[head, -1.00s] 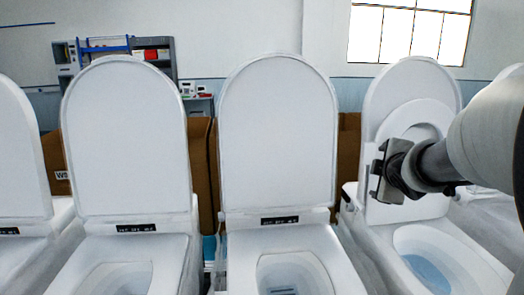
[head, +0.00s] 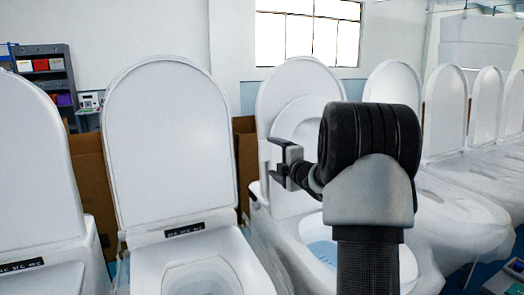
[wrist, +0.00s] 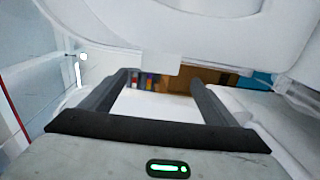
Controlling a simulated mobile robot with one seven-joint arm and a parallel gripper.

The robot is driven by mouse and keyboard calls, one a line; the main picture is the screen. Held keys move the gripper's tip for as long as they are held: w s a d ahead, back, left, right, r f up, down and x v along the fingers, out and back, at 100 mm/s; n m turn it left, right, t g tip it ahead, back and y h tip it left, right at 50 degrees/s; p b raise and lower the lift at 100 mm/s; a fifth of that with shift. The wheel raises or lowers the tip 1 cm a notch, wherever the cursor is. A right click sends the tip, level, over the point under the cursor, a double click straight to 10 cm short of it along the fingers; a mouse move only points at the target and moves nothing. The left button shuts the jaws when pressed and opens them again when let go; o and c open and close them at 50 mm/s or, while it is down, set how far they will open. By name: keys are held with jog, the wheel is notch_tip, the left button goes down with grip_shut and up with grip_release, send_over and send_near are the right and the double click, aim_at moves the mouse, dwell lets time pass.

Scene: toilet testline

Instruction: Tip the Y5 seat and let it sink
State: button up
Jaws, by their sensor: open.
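The toilet under my arm has its white lid (head: 275,84) and ring-shaped seat (head: 291,116) both raised, the seat standing in front of the lid. No Y5 label is readable, so I cannot confirm it by name. My gripper (head: 273,161) is open and appears at the left edge of this seat in the head view; whether it touches is unclear. My forearm hides the seat's right part. In the wrist view, the two fingers of my gripper (wrist: 160,92) are apart with nothing between them, and a white curved toilet part (wrist: 190,25) spans the top.
Another toilet with a raised lid (head: 168,145) stands to the left, and one (head: 30,180) is at the far left edge. Several toilets (head: 445,115) line the right side. A brown carton (head: 94,185) and a shelf (head: 47,75) are behind.

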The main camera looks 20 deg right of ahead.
aim_at(263, 154)
jog(key=w, duration=0.3)
jog(key=w+p, duration=0.1)
jog(key=w, duration=0.2)
jog(key=w+f, duration=0.1)
jog(key=w, duration=0.2)
jog(key=shift+w+a+p, duration=0.15)
jog(key=shift+p, duration=0.15)
jog(key=c, duration=1.5)
jog(key=s+b, duration=0.1)
jog(key=b, duration=0.2)
jog(key=shift+f+b, duration=0.3)
jog(key=shift+f, duration=0.1)
jog(key=shift+s+t+b, duration=0.4)
jog(key=shift+s+b, duration=0.05)
jog(key=shift+b, duration=0.45)
jog(key=s+t+b, duration=0.1)
jog(key=s+b, duration=0.2)
jog(key=b, duration=0.3)
jog(key=shift+b, duration=0.35)
jog(key=shift+s+t+b, duration=0.3)
jog(key=shift+s+b, duration=0.1)
jog(key=shift+b, duration=0.2)
jog(key=shift+s+r+b, duration=0.3)
jog(key=shift+s+b, duration=0.1)
jog(key=shift+b, duration=0.05)
